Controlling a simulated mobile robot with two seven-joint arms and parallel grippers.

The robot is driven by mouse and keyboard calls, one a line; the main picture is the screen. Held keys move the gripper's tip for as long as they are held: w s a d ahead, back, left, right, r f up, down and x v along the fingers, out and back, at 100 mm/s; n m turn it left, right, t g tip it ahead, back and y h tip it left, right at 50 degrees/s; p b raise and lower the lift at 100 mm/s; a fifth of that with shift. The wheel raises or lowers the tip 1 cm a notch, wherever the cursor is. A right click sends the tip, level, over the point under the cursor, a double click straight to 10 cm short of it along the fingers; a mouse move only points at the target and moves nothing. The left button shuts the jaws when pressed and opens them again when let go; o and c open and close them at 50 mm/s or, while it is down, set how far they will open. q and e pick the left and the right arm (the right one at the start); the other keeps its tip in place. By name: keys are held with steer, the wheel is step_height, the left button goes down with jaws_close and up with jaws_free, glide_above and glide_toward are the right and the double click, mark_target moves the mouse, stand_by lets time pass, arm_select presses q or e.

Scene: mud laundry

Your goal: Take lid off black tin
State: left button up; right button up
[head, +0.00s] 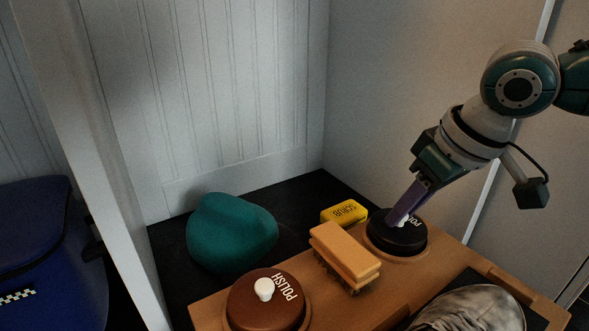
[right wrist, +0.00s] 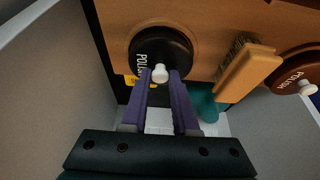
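The black tin (head: 397,240) is round, with a white knob and the word POLISH on its lid. It stands in a round recess of the wooden tray in the head view. It also shows in the right wrist view (right wrist: 177,52). The lid is on the tin. My right gripper (head: 399,218) reaches down to it from the upper right. In the right wrist view, its two purple fingers (right wrist: 161,76) stand on either side of the white knob (right wrist: 160,72), very close to it. I cannot tell whether they press on it. My left gripper is out of view.
The wooden tray (head: 225,302) also holds a brown polish tin (head: 262,312), a brush (head: 345,254) and a grey shoe (head: 470,312). A yellow scrub block (head: 345,212) and a teal rounded object (head: 230,232) lie behind it on the dark surface. White walls stand close behind and right.

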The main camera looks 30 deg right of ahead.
jaws_close()
